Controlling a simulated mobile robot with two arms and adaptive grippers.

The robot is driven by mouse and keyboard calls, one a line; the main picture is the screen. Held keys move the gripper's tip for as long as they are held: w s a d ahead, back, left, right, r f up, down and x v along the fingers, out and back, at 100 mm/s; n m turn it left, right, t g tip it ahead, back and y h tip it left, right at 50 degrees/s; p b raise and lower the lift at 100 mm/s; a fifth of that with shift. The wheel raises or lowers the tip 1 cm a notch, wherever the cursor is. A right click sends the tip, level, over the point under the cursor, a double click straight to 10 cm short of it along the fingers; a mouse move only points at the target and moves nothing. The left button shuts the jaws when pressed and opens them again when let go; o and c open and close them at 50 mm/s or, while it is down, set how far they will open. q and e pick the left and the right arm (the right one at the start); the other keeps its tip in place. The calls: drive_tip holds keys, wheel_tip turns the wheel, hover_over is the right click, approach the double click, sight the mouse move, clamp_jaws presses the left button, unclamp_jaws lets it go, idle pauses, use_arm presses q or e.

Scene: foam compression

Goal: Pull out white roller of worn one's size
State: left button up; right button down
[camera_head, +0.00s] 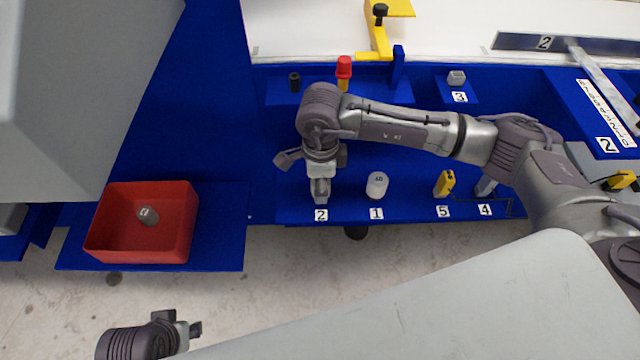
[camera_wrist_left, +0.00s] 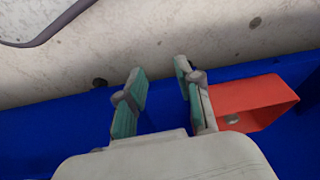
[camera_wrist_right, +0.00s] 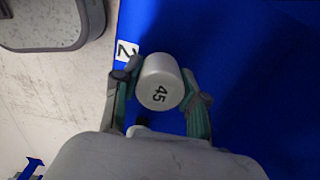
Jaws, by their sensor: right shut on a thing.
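A white roller marked 45 (camera_wrist_right: 160,84) stands between the fingers of my right gripper (camera_head: 320,190) beside the label 2, on the blue shelf. My right gripper is shut on this roller, and in the head view the fingers mostly hide it. Another white roller (camera_head: 377,186), whose mark looks like 40, stands upright at label 1. A grey roller (camera_head: 148,214), likely the worn one, lies in the red bin (camera_head: 190,225); its mark is too small to read. My left gripper (camera_wrist_left: 160,75) is open and empty, near the red bin in its wrist view.
A yellow item (camera_head: 445,183) stands by label 5, and a grey item (camera_head: 486,186) by label 4. A red-capped piece (camera_head: 344,70), a black cylinder (camera_head: 294,82) and a grey part (camera_head: 456,77) at label 3 are behind my right arm.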

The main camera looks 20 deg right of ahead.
use_arm(q)
drive_tip(key=shift+w, duration=0.1)
use_arm(e)
drive_tip(key=shift+r, duration=0.15)
drive_tip(key=shift+r, duration=0.2)
drive_tip(key=shift+r+p, duration=0.35)
drive_tip(key=shift+p, duration=0.1)
drive_tip(key=shift+r, duration=0.35)
drive_tip(key=shift+r+p, duration=0.9)
drive_tip(key=shift+r, duration=0.2)
drive_tip(key=shift+r+p, duration=0.3)
drive_tip(key=shift+r, duration=0.45)
use_arm(q)
wheel_tip(320, 180, down, 13)
drive_tip(key=shift+s+g, duration=0.25)
drive_tip(key=shift+g, duration=0.15)
use_arm(e)
drive_tip(key=shift+r, duration=0.1)
